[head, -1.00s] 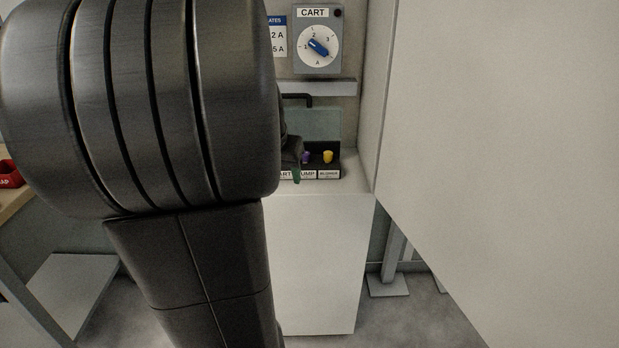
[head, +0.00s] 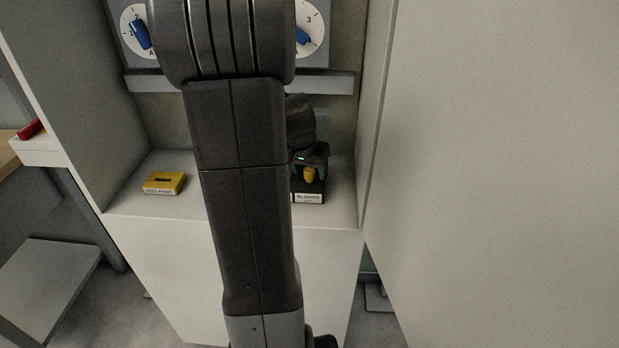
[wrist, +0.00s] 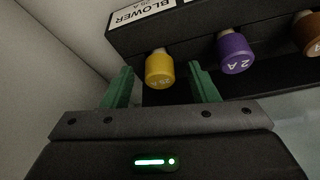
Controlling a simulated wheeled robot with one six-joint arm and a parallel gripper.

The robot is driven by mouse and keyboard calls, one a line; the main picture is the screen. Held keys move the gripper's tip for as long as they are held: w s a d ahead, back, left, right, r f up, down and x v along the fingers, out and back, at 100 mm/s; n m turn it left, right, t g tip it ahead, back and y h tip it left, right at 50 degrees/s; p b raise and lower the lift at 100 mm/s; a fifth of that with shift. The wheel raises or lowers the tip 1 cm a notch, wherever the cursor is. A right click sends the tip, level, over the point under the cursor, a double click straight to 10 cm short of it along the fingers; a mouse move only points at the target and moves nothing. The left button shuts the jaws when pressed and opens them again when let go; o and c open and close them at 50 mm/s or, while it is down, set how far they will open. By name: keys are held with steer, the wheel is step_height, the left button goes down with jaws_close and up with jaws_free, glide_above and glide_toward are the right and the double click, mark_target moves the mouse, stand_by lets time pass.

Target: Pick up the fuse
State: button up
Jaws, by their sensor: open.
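A yellow fuse (wrist: 160,70) marked 25 A sits in the dark fuse block (wrist: 190,28), at the slot labelled BLOWER. In the head view the yellow fuse (head: 310,174) shows at the block's right end. My gripper (wrist: 161,72) is open, with one green finger on each side of the yellow fuse. A gap shows between the fuse and each finger, so the fuse is not gripped. A purple fuse (wrist: 235,53) marked 2 A is beside it in the block, and a brown fuse (wrist: 308,33) is at the picture's edge. My arm hides most of the block in the head view.
The block stands on a white shelf (head: 232,217) between side walls. A yellow box (head: 164,183) with a dark slot lies to the left on the shelf. Dial panels (head: 139,30) and a grey ledge (head: 160,84) are on the back wall. A large pale panel (head: 490,150) fills the right.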

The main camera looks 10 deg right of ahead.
steer(key=shift+f, duration=0.1)
steer(key=shift+c, duration=0.2)
steer(key=c, duration=1)
